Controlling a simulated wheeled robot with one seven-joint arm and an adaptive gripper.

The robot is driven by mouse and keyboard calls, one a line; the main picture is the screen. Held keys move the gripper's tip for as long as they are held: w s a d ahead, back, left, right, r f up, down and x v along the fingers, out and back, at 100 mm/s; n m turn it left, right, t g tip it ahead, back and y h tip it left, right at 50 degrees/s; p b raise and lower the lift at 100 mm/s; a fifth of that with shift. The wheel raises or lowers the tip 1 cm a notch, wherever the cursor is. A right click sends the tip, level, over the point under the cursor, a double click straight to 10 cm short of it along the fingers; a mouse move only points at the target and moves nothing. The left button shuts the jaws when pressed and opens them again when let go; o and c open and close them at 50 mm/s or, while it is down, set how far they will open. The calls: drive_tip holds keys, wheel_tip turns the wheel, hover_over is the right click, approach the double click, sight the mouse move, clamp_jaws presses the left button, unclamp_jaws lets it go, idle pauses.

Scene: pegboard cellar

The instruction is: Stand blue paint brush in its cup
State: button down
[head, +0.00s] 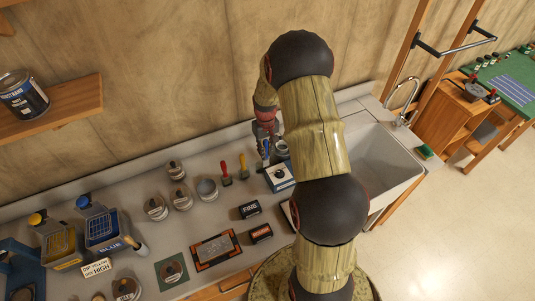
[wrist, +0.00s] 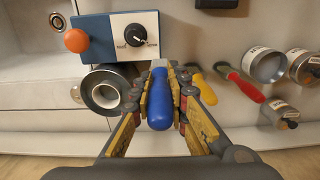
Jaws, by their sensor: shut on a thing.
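The blue paint brush (wrist: 159,100) is between the fingers of my gripper (wrist: 160,92) in the wrist view. Its blue handle end points toward the camera; its far end is mostly hidden by the handle. In the head view my gripper (head: 265,140) is low over the back of the counter, with the blue handle (head: 265,150) showing. A grey round cup with a dark opening (wrist: 105,92) stands just left of the gripper in the wrist view, apart from the brush. It also shows in the head view (head: 282,148). No label on it can be read.
A blue and white box (wrist: 118,36) with a black knob and orange button is beside the cup. Yellow-handled (wrist: 205,88) and red-handled (wrist: 246,86) tools are at right, near an open tin (wrist: 265,64) and jars. The sink (head: 375,155) lies right of the box.

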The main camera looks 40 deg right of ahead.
drive_tip(key=shift+w+d, duration=0.7)
drive_tip(key=shift+w, duration=1.9)
wheel_tip(320, 180, down, 10)
drive_tip(key=b, duration=0.5)
drive_tip(key=shift+r, duration=0.2)
drive_tip(key=shift+w, duration=0.1)
drive_tip(key=c, duration=1.7)
unclamp_jaws()
drive_tip(key=shift+o, duration=0.2)
wheel_tip(320, 180, up, 12)
